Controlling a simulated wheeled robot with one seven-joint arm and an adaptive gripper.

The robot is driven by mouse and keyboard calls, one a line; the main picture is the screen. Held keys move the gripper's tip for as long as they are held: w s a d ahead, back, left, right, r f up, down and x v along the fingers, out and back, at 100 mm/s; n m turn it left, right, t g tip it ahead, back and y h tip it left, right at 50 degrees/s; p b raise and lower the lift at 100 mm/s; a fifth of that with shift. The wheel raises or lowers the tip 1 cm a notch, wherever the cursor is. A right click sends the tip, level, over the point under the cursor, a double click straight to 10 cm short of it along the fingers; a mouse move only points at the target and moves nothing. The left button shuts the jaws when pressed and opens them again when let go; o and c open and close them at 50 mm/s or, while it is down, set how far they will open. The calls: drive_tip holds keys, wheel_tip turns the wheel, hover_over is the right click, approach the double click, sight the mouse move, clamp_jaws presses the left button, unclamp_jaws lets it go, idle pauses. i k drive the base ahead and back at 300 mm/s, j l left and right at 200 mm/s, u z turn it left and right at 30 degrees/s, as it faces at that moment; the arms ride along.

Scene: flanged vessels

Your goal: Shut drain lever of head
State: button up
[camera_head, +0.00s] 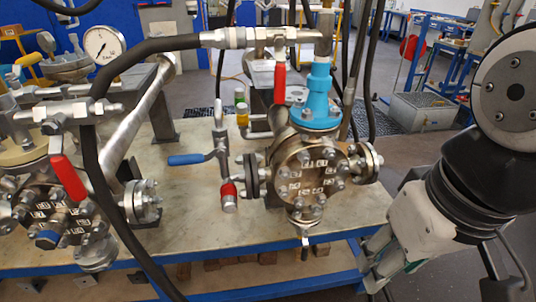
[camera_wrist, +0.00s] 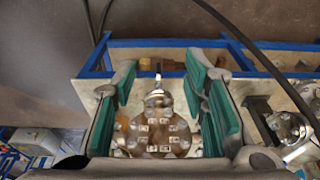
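The vessel head (camera_head: 310,178) is a round metal flange with bolts and white square labels, facing front on the bench. Its drain valve with a small lever (camera_head: 304,238) hangs at the bottom of the flange, near the bench's front edge; the lever points down. In the wrist view the picture is turned over: the head (camera_wrist: 155,138) is low in the middle, and the drain lever (camera_wrist: 158,78) points up above it. My gripper (camera_head: 374,268) is to the right of the drain lever, apart from it. Its green-padded fingers (camera_wrist: 160,85) are wide apart and empty.
A blue-handled lever (camera_head: 187,159) and a red-capped fitting (camera_head: 228,195) stand left of the head. A red lever (camera_head: 280,84) and blue collar (camera_head: 318,98) are above it. A second vessel (camera_head: 50,215) is at left. A black hose (camera_head: 95,160) crosses the front.

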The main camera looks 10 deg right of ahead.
sight(305, 249)
drive_tip(key=k+j, duration=0.15)
drive_tip(key=j, duration=1.15)
drive_tip(key=k+j+z, duration=0.15)
drive_tip(key=j, duration=1)
drive_tip(key=i, duration=0.05)
